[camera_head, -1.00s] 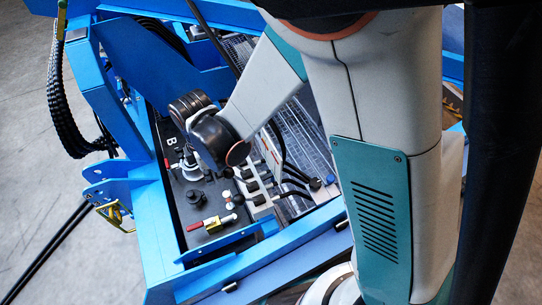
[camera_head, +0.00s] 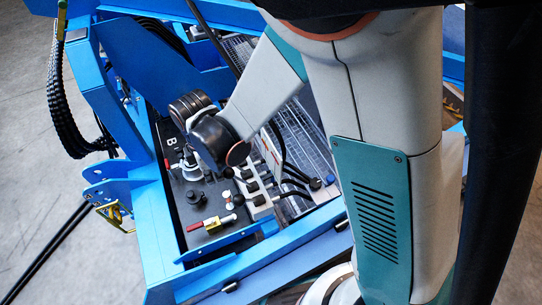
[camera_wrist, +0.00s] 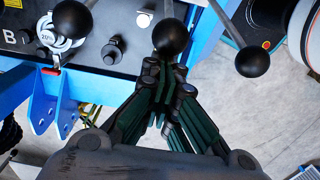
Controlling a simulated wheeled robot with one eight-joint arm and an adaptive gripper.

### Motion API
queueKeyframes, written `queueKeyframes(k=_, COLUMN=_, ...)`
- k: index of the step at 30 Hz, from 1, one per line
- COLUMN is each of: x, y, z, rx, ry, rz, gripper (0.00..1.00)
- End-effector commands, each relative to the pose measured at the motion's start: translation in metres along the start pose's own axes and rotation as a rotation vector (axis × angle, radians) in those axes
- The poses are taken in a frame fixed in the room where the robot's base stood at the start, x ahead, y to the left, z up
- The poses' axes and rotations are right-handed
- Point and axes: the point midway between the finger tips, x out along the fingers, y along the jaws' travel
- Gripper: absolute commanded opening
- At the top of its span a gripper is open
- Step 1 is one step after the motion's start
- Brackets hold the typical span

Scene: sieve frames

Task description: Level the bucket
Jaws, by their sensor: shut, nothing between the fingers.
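My gripper (camera_wrist: 165,72) is in the wrist view with its dark fingers shut together and empty. A black ball-topped lever (camera_wrist: 170,36) is right at the fingertips; I cannot tell whether they touch it. Another ball knob (camera_wrist: 72,18) is to its left and a third (camera_wrist: 252,62) to its right. The bucket is not recognisable in either view.
Black hoses (camera_head: 60,110) hang at the left. Grey floor is open at the far left.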

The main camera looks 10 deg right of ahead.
Motion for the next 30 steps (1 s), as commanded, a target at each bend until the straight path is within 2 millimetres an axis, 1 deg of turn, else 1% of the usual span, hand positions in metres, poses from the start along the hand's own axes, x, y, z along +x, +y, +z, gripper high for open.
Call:
queueKeyframes(k=20, x=0.0, y=0.0, z=0.029, rx=0.002, ry=-0.001, rz=0.0, gripper=0.0)
queueKeyframes(k=30, x=0.0, y=0.0, z=0.03, rx=0.001, ry=-0.001, rz=0.0, gripper=0.0)
